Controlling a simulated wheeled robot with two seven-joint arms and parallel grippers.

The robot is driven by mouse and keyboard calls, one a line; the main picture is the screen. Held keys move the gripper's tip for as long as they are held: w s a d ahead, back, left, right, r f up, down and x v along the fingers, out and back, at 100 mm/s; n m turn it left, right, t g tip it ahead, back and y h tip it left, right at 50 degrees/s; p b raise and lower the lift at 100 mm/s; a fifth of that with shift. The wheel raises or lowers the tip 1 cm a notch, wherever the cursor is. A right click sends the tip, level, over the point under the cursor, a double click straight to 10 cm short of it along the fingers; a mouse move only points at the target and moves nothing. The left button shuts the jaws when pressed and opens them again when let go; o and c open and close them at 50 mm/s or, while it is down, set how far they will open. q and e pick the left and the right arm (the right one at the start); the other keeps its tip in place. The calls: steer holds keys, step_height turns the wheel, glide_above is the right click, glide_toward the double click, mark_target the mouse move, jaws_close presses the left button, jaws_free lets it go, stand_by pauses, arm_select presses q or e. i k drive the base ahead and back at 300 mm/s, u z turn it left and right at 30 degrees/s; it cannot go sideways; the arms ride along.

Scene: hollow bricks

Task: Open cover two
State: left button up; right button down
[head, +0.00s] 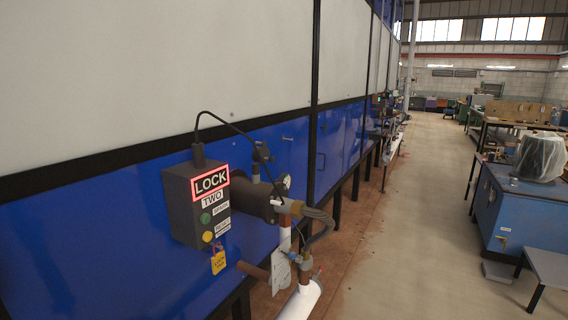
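A dark grey box (182,205) labelled LOCK TWO is mounted on the side of a long blue and white machine. Its LOCK sign (210,182) is lit red. Below the sign are a green button (205,218) and a yellow button (207,236) with small labels. A yellow tag (218,262) hangs under the box. A black cable runs from the box top to a fitting beside it. I cannot tell which panel is cover two; a blue panel (100,245) surrounds the box. Neither of my grippers is in view.
Pipes, a gauge (284,186) and a white cylinder (302,300) stick out right of the box. The concrete aisle (425,200) is clear. A blue cabinet (510,215) and a low grey table (550,267) stand along the right side.

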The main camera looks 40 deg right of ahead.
mark_target(264, 151)
steer(key=z, duration=2.55)
steer(key=i, duration=4.7)
steer(key=u, duration=3.1)
